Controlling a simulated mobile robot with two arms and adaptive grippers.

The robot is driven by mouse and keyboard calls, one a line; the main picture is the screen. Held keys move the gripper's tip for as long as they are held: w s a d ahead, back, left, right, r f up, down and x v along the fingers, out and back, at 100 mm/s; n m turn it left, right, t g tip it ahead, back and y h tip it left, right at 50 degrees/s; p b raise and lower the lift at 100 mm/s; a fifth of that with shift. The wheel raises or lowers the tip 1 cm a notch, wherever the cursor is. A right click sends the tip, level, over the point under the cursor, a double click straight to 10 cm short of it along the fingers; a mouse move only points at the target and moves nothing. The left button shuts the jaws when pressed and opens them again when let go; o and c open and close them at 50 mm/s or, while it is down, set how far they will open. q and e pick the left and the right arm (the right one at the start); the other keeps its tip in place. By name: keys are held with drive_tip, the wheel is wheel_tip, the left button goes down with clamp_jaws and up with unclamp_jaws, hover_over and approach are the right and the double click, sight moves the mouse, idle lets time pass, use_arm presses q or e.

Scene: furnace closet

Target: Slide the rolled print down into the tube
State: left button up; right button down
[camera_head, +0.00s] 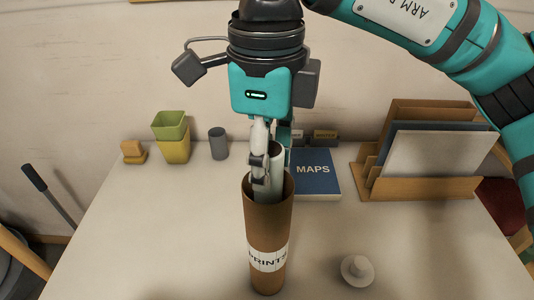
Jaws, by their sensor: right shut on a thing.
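The brown tube (270,222), with a white PRINTS label, stands upright on the table near the front middle, its open mouth facing up. The rolled print (276,156) is a pale roll with a dark open end. Its lower part is inside the tube's mouth and its upper part stands above the rim. My right gripper (262,172) points down from above and is shut on the rolled print, with its fingertips close to the tube's rim. The print's lower end is hidden inside the tube. My left gripper is not in view.
A white round cap (357,270) lies right of the tube. A blue MAPS book (316,174) lies behind it. A wooden file holder (420,187) stands at the right, stacked pots (173,148) and a grey cylinder (218,143) at the back left. The table's left front is clear.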

drive_tip(key=shift+f+b, duration=0.45)
drive_tip(key=shift+f, duration=0.25)
drive_tip(key=c, duration=0.8)
unclamp_jaws()
wheel_tip(320, 180, up, 31)
drive_tip(key=p, duration=2.6)
drive_tip(key=shift+f, duration=0.2)
